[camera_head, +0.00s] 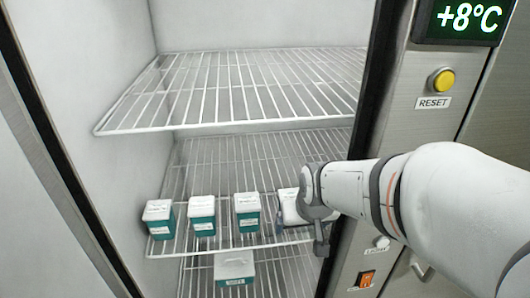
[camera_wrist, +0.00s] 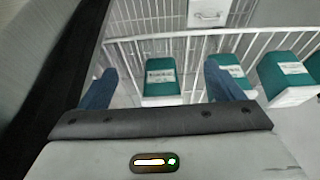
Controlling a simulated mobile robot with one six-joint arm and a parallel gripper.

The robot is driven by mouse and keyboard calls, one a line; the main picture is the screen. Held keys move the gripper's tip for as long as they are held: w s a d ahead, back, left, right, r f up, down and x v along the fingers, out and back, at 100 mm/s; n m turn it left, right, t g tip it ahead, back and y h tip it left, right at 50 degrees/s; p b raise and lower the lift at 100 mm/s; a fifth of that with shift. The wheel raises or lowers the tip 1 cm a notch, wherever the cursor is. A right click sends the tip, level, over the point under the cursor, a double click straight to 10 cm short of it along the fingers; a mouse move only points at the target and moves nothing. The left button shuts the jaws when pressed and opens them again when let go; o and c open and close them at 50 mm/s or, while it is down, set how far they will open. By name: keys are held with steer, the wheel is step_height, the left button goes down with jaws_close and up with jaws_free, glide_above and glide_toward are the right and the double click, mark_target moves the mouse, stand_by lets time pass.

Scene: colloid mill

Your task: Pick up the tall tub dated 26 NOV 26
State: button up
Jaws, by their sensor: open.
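Several teal tubs with white lids and white labels stand in a row on a wire shelf (camera_head: 225,243) in the head view: a far left tub (camera_head: 159,222), a second tub (camera_head: 202,218), a third tub (camera_head: 247,214) and a right tub (camera_head: 289,205), partly hidden by my gripper (camera_head: 298,222). Another tub (camera_head: 235,268) sits lower down. In the wrist view my gripper (camera_wrist: 159,70) is open, with one tub (camera_wrist: 161,82) showing between its blue fingers. Its label is too small to read. No date is legible, so I cannot tell which tub is dated 26 NOV 26.
An empty upper wire shelf (camera_head: 240,90) spans the cabinet above the tubs. The cabinet's right post carries a +8°C display (camera_head: 468,18), a yellow RESET button (camera_head: 442,81) and an orange switch (camera_head: 367,279). My arm reaches in past this post.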

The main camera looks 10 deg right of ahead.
mark_target(294, 195)
steer(key=w+p, duration=0.1)
steer(key=w, duration=0.8)
steer(key=shift+w+d+p, duration=0.1)
steer(key=shift+w+p, duration=0.2)
steer(key=shift+w, duration=0.1)
steer(key=shift+x, duration=2.55)
steer(key=c, duration=1.3)
